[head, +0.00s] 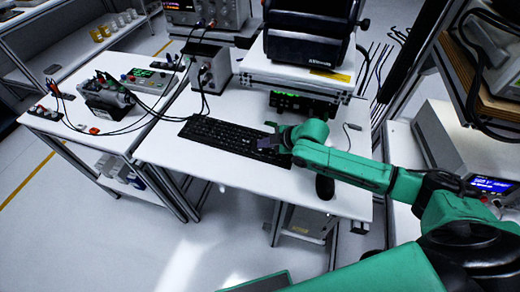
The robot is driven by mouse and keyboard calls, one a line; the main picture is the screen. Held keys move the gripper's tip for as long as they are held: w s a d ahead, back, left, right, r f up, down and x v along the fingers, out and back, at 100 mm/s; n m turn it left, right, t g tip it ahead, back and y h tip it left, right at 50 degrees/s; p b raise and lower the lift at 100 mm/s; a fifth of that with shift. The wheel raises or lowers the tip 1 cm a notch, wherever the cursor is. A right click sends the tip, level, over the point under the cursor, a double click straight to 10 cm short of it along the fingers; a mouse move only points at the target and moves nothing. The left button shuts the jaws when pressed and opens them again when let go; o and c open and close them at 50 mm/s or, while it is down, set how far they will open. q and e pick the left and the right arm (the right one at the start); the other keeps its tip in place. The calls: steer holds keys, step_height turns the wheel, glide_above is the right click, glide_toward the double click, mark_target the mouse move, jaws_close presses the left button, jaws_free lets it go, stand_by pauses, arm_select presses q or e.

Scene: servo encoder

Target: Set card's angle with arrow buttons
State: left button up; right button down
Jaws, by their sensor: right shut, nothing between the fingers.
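A black keyboard (225,136) lies on the white table (170,150) in the middle of the head view. My right gripper (268,142) is over the right end of the keyboard, where the arrow keys would be, and is shut with nothing in it. The gripper hides that end, so single keys and any contact cannot be made out. On the left table, a dark device (105,98) with cables clipped to it stands beside a small box with a green display (150,76). No card can be made out clearly. My left gripper is not in view.
A black mouse (325,186) sits right of the keyboard, below my right forearm. Behind the keyboard stand a grey box with cables (207,68) and a unit with a green display (303,103) under stacked equipment. Bare tabletop lies in front of the keyboard.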

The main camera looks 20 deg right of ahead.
steer(key=shift+f, duration=0.15)
steer(key=shift+f, duration=0.3)
steer(key=shift+f+b, duration=0.35)
steer(key=shift+f, duration=0.05)
stand_by(0.4)
stand_by(0.3)
steer(key=shift+r+p, duration=0.8)
steer(key=shift+p, duration=0.1)
step_height(320, 180, up, 5)
steer(key=p, duration=0.4)
steer(key=shift+p, duration=0.4)
